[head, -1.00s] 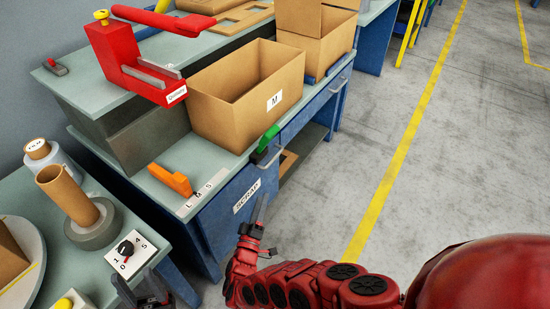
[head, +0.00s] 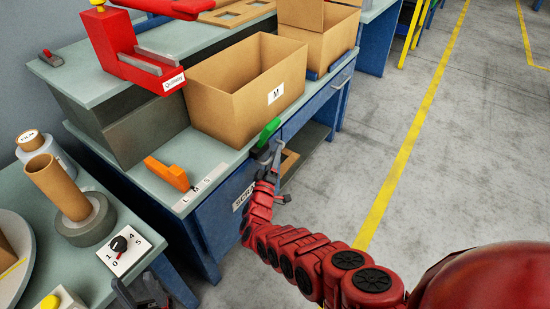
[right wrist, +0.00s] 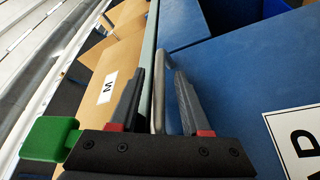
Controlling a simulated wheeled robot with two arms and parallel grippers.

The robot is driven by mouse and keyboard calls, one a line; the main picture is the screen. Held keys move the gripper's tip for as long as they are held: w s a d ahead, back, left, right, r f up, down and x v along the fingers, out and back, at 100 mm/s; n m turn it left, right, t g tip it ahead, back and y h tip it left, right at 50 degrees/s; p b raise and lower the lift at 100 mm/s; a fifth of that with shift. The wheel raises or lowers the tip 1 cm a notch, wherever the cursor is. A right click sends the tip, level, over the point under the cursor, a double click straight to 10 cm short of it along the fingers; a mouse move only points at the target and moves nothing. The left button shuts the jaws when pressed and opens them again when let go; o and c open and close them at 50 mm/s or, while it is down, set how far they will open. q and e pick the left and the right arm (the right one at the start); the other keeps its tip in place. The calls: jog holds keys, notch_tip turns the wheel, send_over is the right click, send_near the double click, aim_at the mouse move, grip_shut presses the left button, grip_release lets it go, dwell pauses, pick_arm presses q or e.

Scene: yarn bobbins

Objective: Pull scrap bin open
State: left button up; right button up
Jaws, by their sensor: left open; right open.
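The scrap bin is a blue front (head: 226,205) under the workbench top, with a white SCRAP label (head: 242,198) partly hidden by my right arm. It looks flush with the bench side. My right gripper (head: 267,155) is at the upper part of this front, just below the bench edge. In the right wrist view its two fingers (right wrist: 158,88) are open, with a grey metal handle (right wrist: 158,105) between them; I cannot tell whether they touch it. The label shows at the right there (right wrist: 303,145). My left gripper (head: 143,294) is open and empty at the bottom left.
An orange tool (head: 168,174) and the M carton (head: 235,105) are on the bench. A side table (head: 100,262) stands at the left. The floor (head: 460,150) at right is clear.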

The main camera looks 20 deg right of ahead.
jog(key=shift+w, duration=0.15)
jog(key=shift+c, duration=0.3)
grip_shut()
dwell(1.1)
